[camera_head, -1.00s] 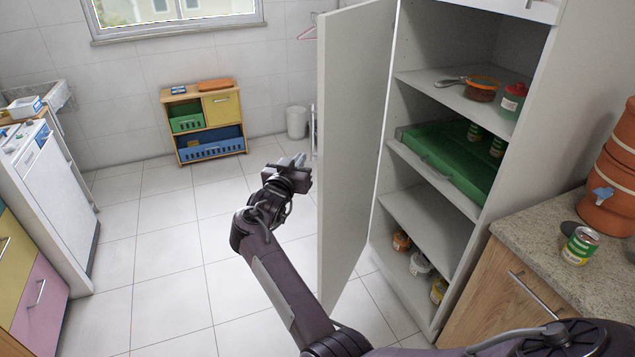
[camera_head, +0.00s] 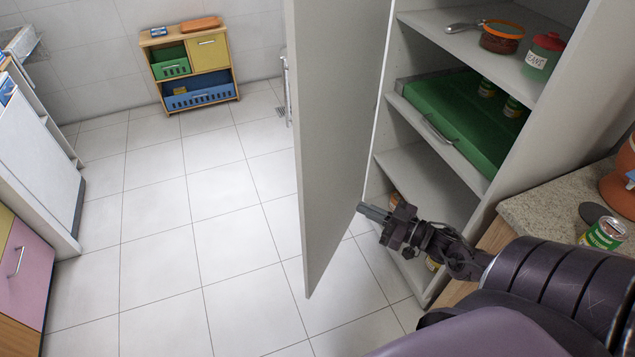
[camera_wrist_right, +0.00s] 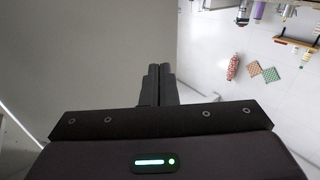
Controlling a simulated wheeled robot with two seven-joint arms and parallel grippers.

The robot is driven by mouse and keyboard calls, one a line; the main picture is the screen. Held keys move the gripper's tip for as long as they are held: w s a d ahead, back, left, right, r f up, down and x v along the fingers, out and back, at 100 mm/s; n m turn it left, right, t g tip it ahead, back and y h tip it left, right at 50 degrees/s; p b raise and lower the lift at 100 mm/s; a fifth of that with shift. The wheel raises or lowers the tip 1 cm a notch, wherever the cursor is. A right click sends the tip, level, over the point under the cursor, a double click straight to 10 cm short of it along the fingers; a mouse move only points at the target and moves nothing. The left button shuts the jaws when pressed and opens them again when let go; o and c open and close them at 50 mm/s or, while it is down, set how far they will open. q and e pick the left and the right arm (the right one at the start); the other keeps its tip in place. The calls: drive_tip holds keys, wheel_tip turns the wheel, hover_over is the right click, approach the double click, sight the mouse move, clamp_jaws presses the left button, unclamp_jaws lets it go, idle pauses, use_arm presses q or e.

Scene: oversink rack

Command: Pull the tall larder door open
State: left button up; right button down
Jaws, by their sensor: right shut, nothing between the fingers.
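The tall larder door (camera_head: 338,130) stands swung wide open to the left of its cabinet (camera_head: 412,150), with the shelves exposed. My right gripper (camera_head: 360,207) is shut and empty. In the head view it lies in front of the lower shelves, its tip at the free space beside the door's inner edge. In the right wrist view the closed fingers (camera_wrist_right: 158,72) point toward a broad pale panel; I cannot tell whether they touch it. My left gripper is not in view.
A can (camera_head: 604,233) stands on the counter (camera_head: 545,214) at right. A small shelf unit (camera_head: 192,65) stands at the back. The tiled floor left of the door is clear.

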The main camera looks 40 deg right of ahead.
drive_tip(key=y, duration=0.1)
approach(304, 190)
drive_tip(key=shift+g, duration=0.4)
drive_tip(key=x, duration=0.6)
drive_tip(key=shift+d+r+p, duration=0.2)
drive_tip(key=shift+r+p, duration=0.05)
drive_tip(key=shift+p, duration=0.05)
drive_tip(key=shift+w+a, duration=0.25)
drive_tip(key=shift+w, duration=0.2)
